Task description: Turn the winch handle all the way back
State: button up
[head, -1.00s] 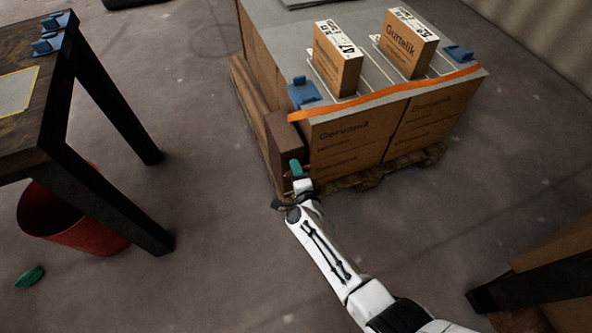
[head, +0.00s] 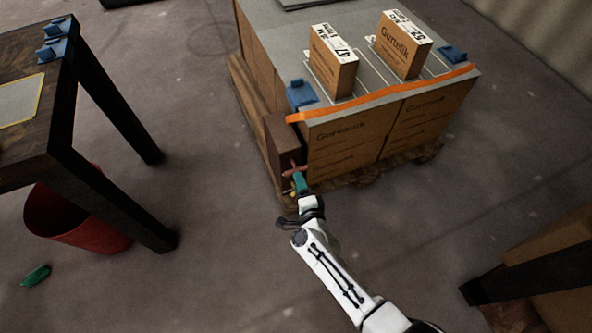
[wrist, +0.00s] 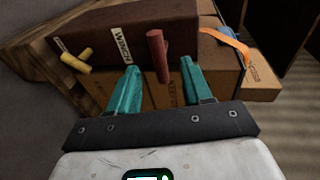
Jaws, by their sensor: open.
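The winch is a dark brown box (head: 280,146) at the near left corner of the carton stack, labelled WINCH in the wrist view (wrist: 150,32). A red handle (head: 295,170) sticks out of its front. In the wrist view the red handle (wrist: 158,56) points towards me, in line with the gap between my teal fingers. My gripper (head: 300,183) is open and empty just in front of it; both fingers (wrist: 160,68) show apart. I cannot tell whether the handle's end lies between the fingertips. A yellow peg (wrist: 76,62) sits left of the handle.
The carton stack (head: 345,140) with an orange strap (head: 380,94) stands on a wooden pallet (head: 415,158). A dark table (head: 62,120) and a red bin (head: 75,220) are at the left. A green object (head: 35,275) lies on the floor. Floor between them is clear.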

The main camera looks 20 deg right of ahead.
jog(key=shift+p+v, duration=0.55)
jog(key=shift+v, duration=1.6)
